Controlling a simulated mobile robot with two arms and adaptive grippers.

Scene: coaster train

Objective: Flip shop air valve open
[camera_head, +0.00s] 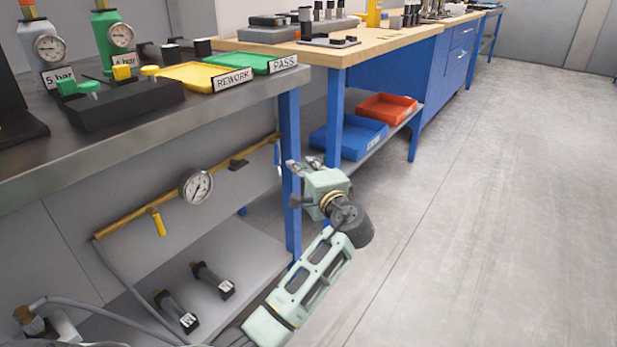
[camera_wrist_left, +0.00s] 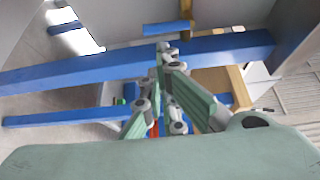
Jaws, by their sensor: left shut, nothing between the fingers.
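My left gripper (camera_head: 303,165) is beside the blue front leg of the grey bench, its fingers toward the bench. In the left wrist view its fingers (camera_wrist_left: 164,48) are together and hold nothing. A brass air pipe (camera_head: 130,222) with a round gauge (camera_head: 196,187) runs under the bench top. A yellow lever (camera_head: 158,222) hangs from the pipe. A small blue part (camera_head: 277,151) shows at its right end, partly behind the leg. In the wrist view a blue bar (camera_wrist_left: 166,29) with a brass end lies just past the fingertips; contact cannot be told. My right gripper is not seen.
The bench leg (camera_head: 291,200) stands close to the gripper. Two black fittings lie on the lower shelf (camera_head: 225,265). Yellow (camera_head: 195,76) and green (camera_head: 262,62) trays sit on the bench top. Blue (camera_head: 345,140) and red bins are behind. The floor (camera_head: 480,200) on the right is clear.

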